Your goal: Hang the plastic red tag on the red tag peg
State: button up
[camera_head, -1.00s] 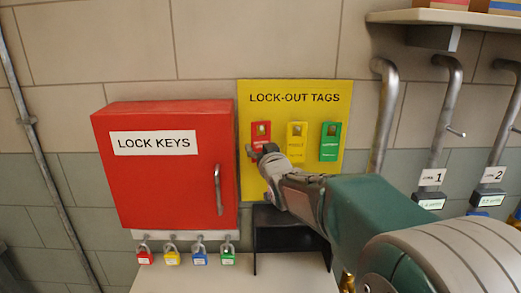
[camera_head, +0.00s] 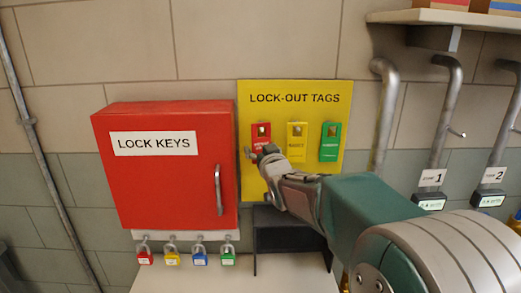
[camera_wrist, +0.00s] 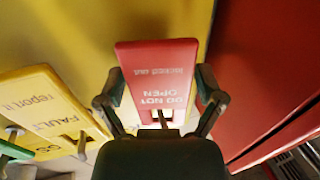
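The red tag (camera_head: 260,136) hangs upright on the yellow LOCK-OUT TAGS board (camera_head: 295,175), at the left of its row. In the wrist view the red tag (camera_wrist: 156,70) appears inverted, with its "DO NOT OPEN" text facing me. A metal peg (camera_wrist: 163,119) shows at its pale square hole. My gripper (camera_head: 260,152) is at the tag's lower part. In the wrist view its fingers (camera_wrist: 159,75) stand at either side of the tag, close to its edges, and look open. Exact contact is hard to tell.
A yellow tag (camera_head: 297,142) and a green tag (camera_head: 330,142) hang to the right. The red LOCK KEYS box (camera_head: 165,180) is close on the left, with several padlocks (camera_head: 172,258) below. Pipes (camera_head: 384,115) stand right of the board. A black holder (camera_head: 285,240) sits below.

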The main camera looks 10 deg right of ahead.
dwell(0.4)
jog(key=s+f+g, duration=0.4)
jog(key=s, duration=0.8)
jog(key=s+f+g, duration=0.4)
jog(key=s, duration=0.9)
jog(key=s+f+g+h, duration=0.1)
jog(key=s+f+g, duration=0.3)
jog(key=s, duration=0.8)
jog(key=shift+s+a+f+m+g, duration=0.2)
jog(key=shift+s+m+g, duration=0.1)
jog(key=shift+m, duration=0.1)
jog(key=c, duration=0.6)
jog(key=shift+s, duration=0.1)
